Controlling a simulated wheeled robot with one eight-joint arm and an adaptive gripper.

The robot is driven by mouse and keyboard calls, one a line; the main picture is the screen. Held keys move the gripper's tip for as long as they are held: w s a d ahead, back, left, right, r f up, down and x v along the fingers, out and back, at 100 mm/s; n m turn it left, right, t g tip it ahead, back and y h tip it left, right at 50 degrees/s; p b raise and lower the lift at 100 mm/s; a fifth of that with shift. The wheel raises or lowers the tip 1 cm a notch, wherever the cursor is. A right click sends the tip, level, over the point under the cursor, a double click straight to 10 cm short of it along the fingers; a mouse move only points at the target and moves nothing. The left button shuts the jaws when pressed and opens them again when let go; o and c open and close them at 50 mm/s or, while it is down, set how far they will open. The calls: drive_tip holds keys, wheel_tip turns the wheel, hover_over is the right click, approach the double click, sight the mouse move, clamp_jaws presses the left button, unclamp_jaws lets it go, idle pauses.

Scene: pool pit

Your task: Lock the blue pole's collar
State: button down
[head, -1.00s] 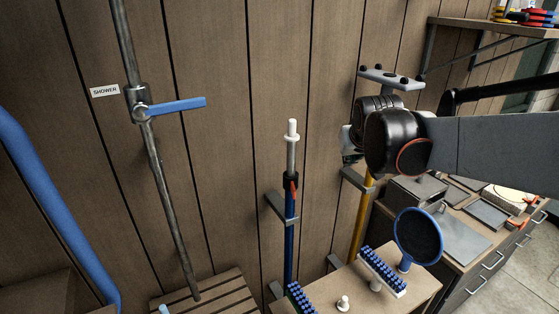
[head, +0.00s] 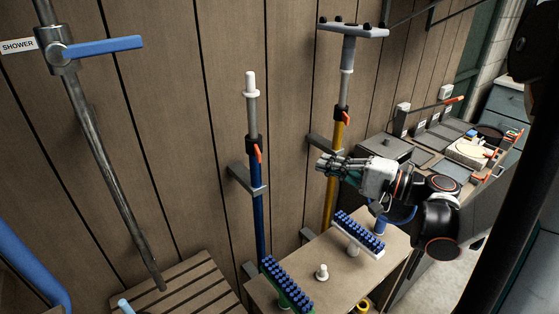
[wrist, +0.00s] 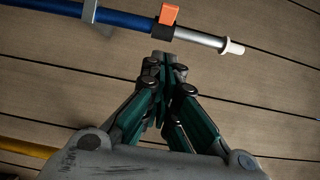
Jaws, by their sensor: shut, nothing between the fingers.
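The blue pole (head: 258,210) stands upright in wall brackets, with a grey upper tube and a white tip. Its black collar (head: 253,143) has an orange lever (head: 258,153) that hangs down along the pole, slightly angled out. In the wrist view the blue pole (wrist: 120,18) crosses the top, with its orange lever (wrist: 168,14) on the collar and the white tip at right. My gripper (head: 322,163) is shut and empty, to the right of the blue pole and in front of the yellow one. In the wrist view its fingertips (wrist: 160,56) are together, apart from the collar.
A yellow pole (head: 331,195) with its own orange lever and a flat grey head stands close behind my gripper. Brush heads (head: 358,234) and a white peg (head: 321,272) are on the wooden bench below. A blue shower lever (head: 103,46) sticks out at upper left.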

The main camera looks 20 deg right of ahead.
sight(257, 148)
drive_tip(key=s+a+b+x, duration=0.2)
drive_tip(key=b+x, duration=0.1)
drive_tip(key=x, duration=0.9)
drive_tip(key=shift+w+a, duration=0.3)
drive_tip(key=shift+w, duration=0.05)
drive_tip(key=shift+s+a, duration=0.2)
drive_tip(key=shift+a, duration=0.75)
